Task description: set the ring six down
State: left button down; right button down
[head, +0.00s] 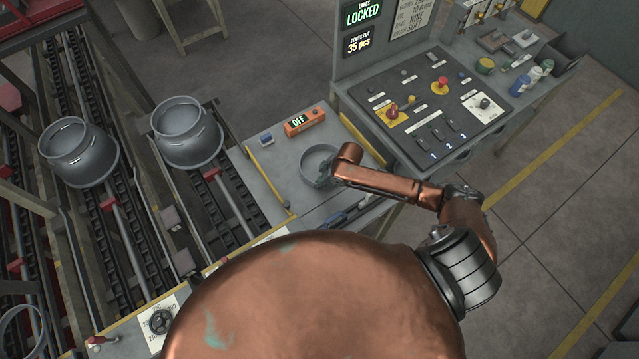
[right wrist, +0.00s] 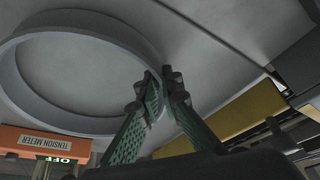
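The grey ring (head: 305,171) is at the bench top in the head view, left of my right arm and below the orange tension meter. It fills the upper left of the right wrist view (right wrist: 18,96) as a wide, thin-walled band. My right gripper (head: 325,180) is at the ring's near right side. In the right wrist view its green fingers (right wrist: 160,78) are closed together on the ring's wall, one on each side. I cannot tell whether the ring touches the bench or hangs just above it. My left gripper is not in view.
The orange tension meter (head: 304,122) reads OFF, close behind the ring. A control panel (head: 435,110) with knobs and switches stands to the right. Two grey pots (head: 187,133) (head: 78,152) stand on the rails at left. Bare bench (head: 270,165) lies left of the ring.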

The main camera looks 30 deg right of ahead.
jog(key=c, duration=2.1)
grip_release()
jog(key=v, duration=1.2)
jog(key=shift+s, duration=0.1)
